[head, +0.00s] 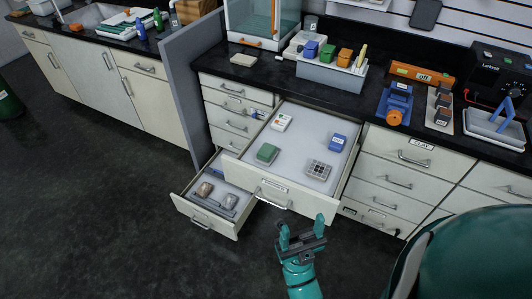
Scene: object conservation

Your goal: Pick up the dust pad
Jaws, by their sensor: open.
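A wide drawer (300,147) is pulled open below the counter. A green pad-like block with a pale base (267,153) lies in its front left part. A grey gridded block (318,170) lies at its front right, a small blue box (337,143) at its right, and a white and red box (281,122) at its back left. I cannot tell for certain which of these is the dust pad. My gripper (302,222) is open and empty, in front of the drawer's front panel and apart from the things inside.
A lower drawer (214,196) at the left is also open and holds two brownish jar-like things. The black counter (345,93) carries a grey bin with coloured blocks (331,75), blue and orange tools and a black device. Dark floor at the left is clear.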

